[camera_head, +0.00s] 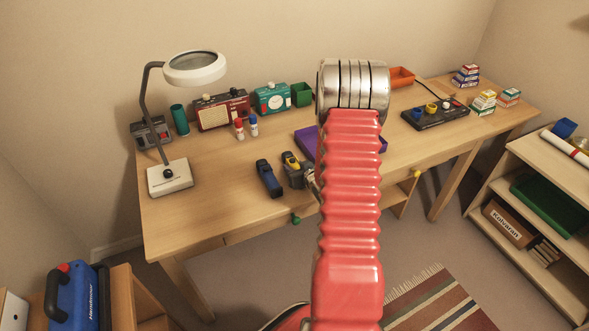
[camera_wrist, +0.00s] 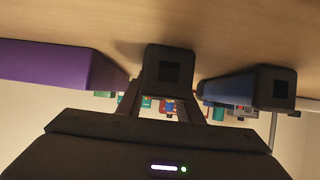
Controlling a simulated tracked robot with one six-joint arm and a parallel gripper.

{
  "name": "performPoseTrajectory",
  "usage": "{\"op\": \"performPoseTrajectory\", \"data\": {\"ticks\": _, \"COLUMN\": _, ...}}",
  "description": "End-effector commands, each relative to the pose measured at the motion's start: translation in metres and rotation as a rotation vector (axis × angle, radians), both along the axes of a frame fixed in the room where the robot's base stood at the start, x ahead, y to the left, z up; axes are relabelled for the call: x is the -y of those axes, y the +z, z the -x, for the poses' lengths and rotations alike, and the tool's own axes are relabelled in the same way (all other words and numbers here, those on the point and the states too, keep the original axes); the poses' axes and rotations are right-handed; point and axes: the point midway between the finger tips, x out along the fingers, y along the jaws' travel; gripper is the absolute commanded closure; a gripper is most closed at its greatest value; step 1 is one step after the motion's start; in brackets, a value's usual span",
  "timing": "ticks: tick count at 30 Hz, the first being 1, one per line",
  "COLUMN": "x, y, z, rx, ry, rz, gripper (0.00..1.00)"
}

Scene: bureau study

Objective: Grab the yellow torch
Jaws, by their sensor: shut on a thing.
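The yellow torch (camera_head: 291,162), yellow with dark grey parts, is on the desk or very close to it, left of my red arm. My gripper (camera_head: 309,180) is at its right end, mostly hidden behind my arm in the head view. In the wrist view, which looks upside down, the torch's dark square end (camera_wrist: 168,71) sits between the fingers of my gripper (camera_wrist: 163,100), which are shut on it. Its yellow part is hidden there. I cannot tell whether the torch is clear of the desk top.
A blue torch (camera_head: 268,178) lies close on the left. A purple tray (camera_head: 307,140) is just behind, partly hidden by my arm. A magnifier lamp (camera_head: 170,176) stands at the left. The desk's front left (camera_head: 210,215) is clear.

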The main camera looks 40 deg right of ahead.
Motion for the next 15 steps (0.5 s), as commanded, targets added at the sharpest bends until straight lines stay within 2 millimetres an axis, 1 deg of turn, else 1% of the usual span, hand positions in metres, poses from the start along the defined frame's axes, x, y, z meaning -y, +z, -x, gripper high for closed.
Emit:
{"op": "performPoseTrajectory", "data": {"ticks": 5, "x": 0.0, "y": 0.004, "z": 0.0, "rx": 0.001, "ry": 0.0, "rz": 0.001, "gripper": 0.95}}
{"op": "performPoseTrajectory", "data": {"ticks": 8, "x": 0.0, "y": 0.011, "z": 0.0, "rx": 0.001, "ry": 0.001, "rz": 0.002, "gripper": 0.95}}
{"op": "performPoseTrajectory", "data": {"ticks": 11, "x": 0.0, "y": 0.021, "z": 0.0, "rx": 0.002, "ry": 0.001, "rz": 0.003, "gripper": 0.95}}
{"op": "performPoseTrajectory", "data": {"ticks": 15, "x": 0.001, "y": 0.041, "z": -0.001, "rx": 0.003, "ry": 0.0, "rz": 0.003, "gripper": 0.95}}
